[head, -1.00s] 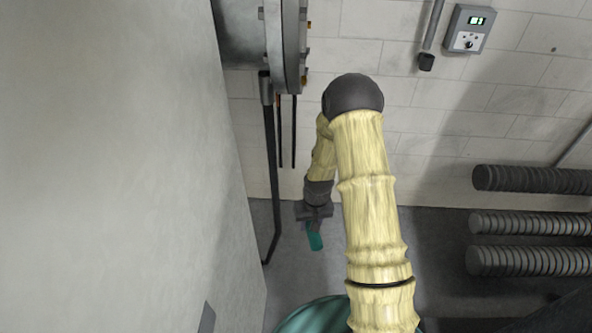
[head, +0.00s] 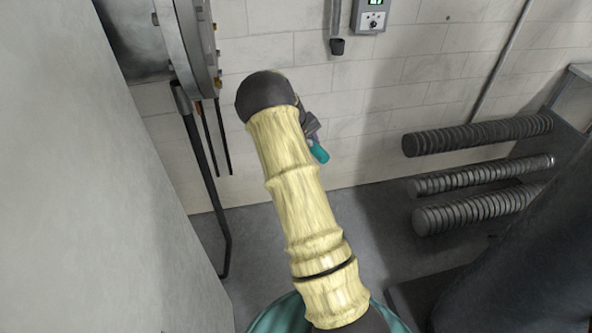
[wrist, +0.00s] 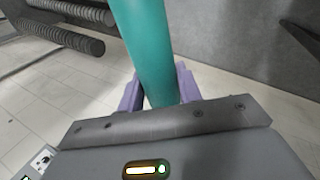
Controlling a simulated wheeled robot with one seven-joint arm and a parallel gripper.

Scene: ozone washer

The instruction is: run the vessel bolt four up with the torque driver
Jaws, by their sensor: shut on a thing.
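My gripper (wrist: 160,92) is shut on a teal cylinder, which looks like the torque driver (wrist: 145,45), held between purple fingers in the wrist view. In the head view the teal driver (head: 319,152) shows just right of my arm, in front of the block wall. My arm hides most of the gripper there. The vessel (head: 140,35) is at the upper left, with a flange (head: 193,45) bearing several brass-coloured bolts (head: 217,55) along its right edge. The driver is apart from the flange, to its right. I cannot tell which bolt is four.
Ribbed dark rolls (head: 475,135) stick out on the right. A control box (head: 370,15) and a dark holder (head: 337,45) are on the wall. A pale panel (head: 80,180) fills the left. Dark legs (head: 205,190) stand below the vessel. Floor between is clear.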

